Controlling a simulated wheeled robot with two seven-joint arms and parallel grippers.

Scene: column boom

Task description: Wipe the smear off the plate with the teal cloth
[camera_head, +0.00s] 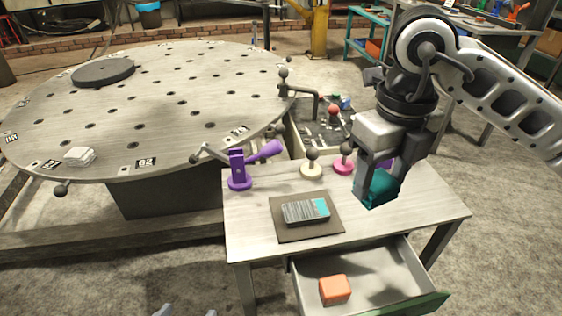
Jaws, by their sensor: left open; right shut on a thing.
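My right gripper (377,184) is shut on the teal cloth (380,190), a bunched piece between its fingers over the right part of the small table. A dark square plate (329,230) lies on the table to the left of it. On the plate rests a small flat block (299,213), grey-striped with a light teal right end. I cannot make out a smear for certain; the block hides part of the plate. My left gripper (185,311) shows only its tips at the bottom edge, open and empty, apart from the table.
On the small table (255,230) stand a purple lever (239,171), a cream knob (311,166) and a pink-based knob (343,163). An open drawer (375,280) below holds an orange block (335,289). A large round perforated table (150,110) stands at left.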

